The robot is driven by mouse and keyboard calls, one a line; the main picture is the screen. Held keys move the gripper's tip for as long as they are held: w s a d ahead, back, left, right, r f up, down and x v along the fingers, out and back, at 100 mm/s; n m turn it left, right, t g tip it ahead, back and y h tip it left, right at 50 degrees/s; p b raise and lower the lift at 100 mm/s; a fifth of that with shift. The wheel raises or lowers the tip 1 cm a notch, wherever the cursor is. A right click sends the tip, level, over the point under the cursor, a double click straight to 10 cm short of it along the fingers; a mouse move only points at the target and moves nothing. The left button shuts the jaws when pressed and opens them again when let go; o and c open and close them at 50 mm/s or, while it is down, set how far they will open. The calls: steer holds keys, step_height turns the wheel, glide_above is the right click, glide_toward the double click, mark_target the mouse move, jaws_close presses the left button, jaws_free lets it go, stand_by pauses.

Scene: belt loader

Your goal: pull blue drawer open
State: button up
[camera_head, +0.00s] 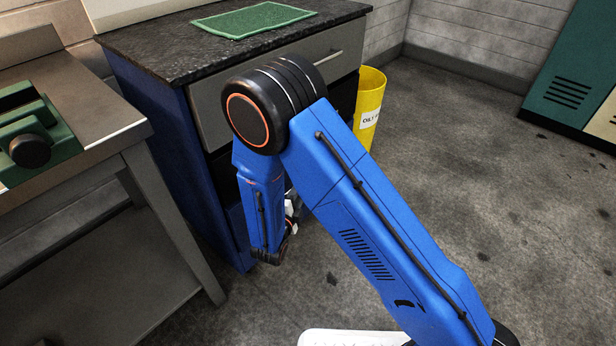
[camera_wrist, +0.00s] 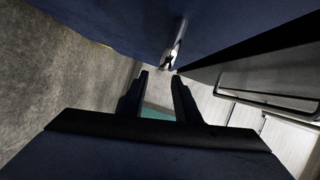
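The blue drawer front (camera_wrist: 115,22) fills the top of the wrist view, with a silver bar handle (camera_wrist: 175,42) on it. My gripper (camera_wrist: 160,75) is open, its two dark fingers apart with nothing between them. The near end of the handle shows just beyond the fingertips, closer to the right finger; I cannot tell whether they touch. In the head view, my blue arm hides most of the drawer fronts and nearly all of the gripper. The cabinet's blue side (camera_head: 165,140) shows there. I cannot see any gap that marks the blue drawer as open.
A grey drawer (camera_head: 335,55) with a bar handle (camera_wrist: 270,98) sits under the dark countertop (camera_head: 150,42), which holds a green mat (camera_head: 253,20). A yellow bin (camera_head: 370,100) stands right of the cabinet. A metal workbench (camera_head: 120,120) is at left.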

steer(key=x, duration=0.7)
steer(key=shift+w+d+f, duration=0.1)
steer(key=shift+w, duration=0.15)
steer(key=shift+c, duration=0.5)
jaws_close()
